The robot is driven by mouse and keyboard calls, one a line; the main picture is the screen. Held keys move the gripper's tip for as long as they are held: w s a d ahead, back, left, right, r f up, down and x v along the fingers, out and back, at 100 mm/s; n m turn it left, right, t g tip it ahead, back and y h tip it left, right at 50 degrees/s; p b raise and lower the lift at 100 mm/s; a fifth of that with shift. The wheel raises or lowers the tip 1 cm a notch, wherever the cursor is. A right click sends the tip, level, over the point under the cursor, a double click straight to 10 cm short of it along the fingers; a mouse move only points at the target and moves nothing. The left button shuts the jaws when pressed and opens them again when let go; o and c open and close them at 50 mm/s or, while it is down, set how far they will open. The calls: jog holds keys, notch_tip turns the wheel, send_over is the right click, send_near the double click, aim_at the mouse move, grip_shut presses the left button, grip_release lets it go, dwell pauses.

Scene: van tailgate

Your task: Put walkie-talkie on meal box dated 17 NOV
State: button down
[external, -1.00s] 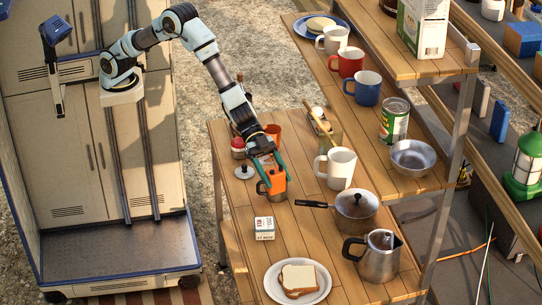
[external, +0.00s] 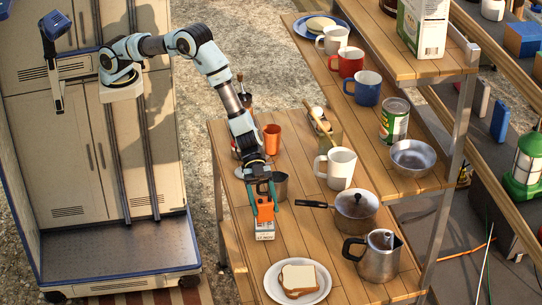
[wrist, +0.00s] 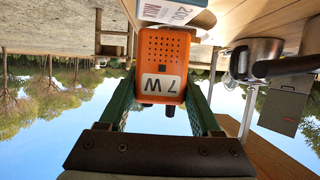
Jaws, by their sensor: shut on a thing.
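The orange walkie-talkie (external: 264,211), marked "7 W", is held between the green fingers of my gripper (external: 263,203). In the wrist view the walkie-talkie (wrist: 163,62) sits between both fingers (wrist: 162,85), its lettering upside down. A small white meal box (external: 264,232) with printed labels stands on the wooden table, directly below the walkie-talkie in the external view. The meal box (wrist: 168,12) also shows at the top of the wrist view, partly cut off, with "200" on it. The date is too small to read. I cannot tell whether walkie-talkie and box touch.
A metal cup (external: 280,186) stands behind the gripper. A lidded pan (external: 355,212) points its handle toward the gripper from the right. A coffee pot (external: 379,258) and a plate with a sandwich (external: 298,280) stand nearer the front. A white mug (external: 341,168) stands farther back.

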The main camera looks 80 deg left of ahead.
jog(key=shift+f, duration=0.8)
jog(key=shift+f, duration=0.15)
jog(key=shift+c, duration=0.4)
grip_release()
jog(key=shift+r, duration=0.3)
jog(key=b+v, duration=0.3)
jog(key=v, duration=0.9)
jog(key=shift+f, duration=0.2)
